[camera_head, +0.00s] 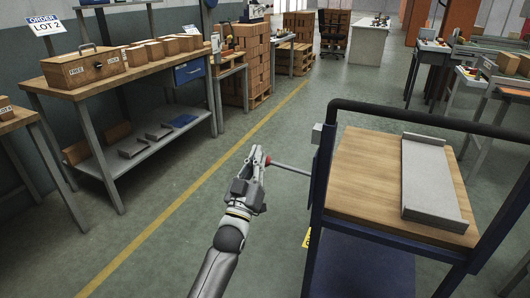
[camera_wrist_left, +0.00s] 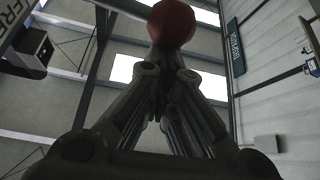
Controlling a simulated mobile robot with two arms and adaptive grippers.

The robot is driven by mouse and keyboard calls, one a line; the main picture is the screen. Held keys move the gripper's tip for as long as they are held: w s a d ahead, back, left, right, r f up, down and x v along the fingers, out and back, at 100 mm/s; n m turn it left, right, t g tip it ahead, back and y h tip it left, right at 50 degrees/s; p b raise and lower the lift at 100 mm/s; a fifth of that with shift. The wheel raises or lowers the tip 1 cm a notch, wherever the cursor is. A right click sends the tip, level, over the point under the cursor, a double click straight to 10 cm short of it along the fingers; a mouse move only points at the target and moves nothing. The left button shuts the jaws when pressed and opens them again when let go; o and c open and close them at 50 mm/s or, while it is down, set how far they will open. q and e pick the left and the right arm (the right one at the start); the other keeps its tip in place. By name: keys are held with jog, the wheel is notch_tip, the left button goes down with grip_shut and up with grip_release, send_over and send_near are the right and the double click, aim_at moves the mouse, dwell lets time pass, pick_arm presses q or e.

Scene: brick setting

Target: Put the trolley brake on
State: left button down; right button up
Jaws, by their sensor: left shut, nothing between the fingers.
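The trolley stands at the right in the head view, with a wooden top (camera_head: 355,185), a dark blue frame and a black rail (camera_head: 420,118). The brake lever (camera_head: 291,169) is a thin rod that sticks out from the trolley's left side, roughly level. A red ball knob (camera_wrist_left: 172,22) shows large at the fingertips in the wrist view. My left gripper (camera_head: 259,157) is at the lever's outer end, its fingers shut with nothing between them. The knob is at or just beyond the tips; I cannot tell whether they touch. My right gripper is out of view.
A grey channel-shaped part (camera_head: 433,180) lies on the trolley top. A workbench (camera_head: 115,80) with wooden boxes stands at the left, and stacked cartons (camera_head: 250,55) stand behind. The floor (camera_head: 165,185) between bench and trolley is clear, with a yellow line.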

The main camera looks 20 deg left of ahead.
pick_arm(q)
notch_tip(320, 180, down, 8)
jog(key=n+g+y, duration=0.1)
jog(key=n+y, duration=0.3)
jog(key=n, duration=0.3)
jog(key=shift+r+n+g+y+b, duration=0.2)
jog(key=shift+n+g+y+b, duration=0.1)
jog(key=shift+g+y+b, duration=0.1)
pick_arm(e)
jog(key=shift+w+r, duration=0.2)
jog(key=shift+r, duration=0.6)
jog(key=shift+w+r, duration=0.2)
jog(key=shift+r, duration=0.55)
pick_arm(q)
notch_tip(320, 180, up, 3)
jog(key=a+p, duration=0.2)
jog(key=p, duration=0.1)
jog(key=v, duration=1)
jog(key=shift+s+r, duration=0.3)
jog(key=shift+s, duration=0.05)
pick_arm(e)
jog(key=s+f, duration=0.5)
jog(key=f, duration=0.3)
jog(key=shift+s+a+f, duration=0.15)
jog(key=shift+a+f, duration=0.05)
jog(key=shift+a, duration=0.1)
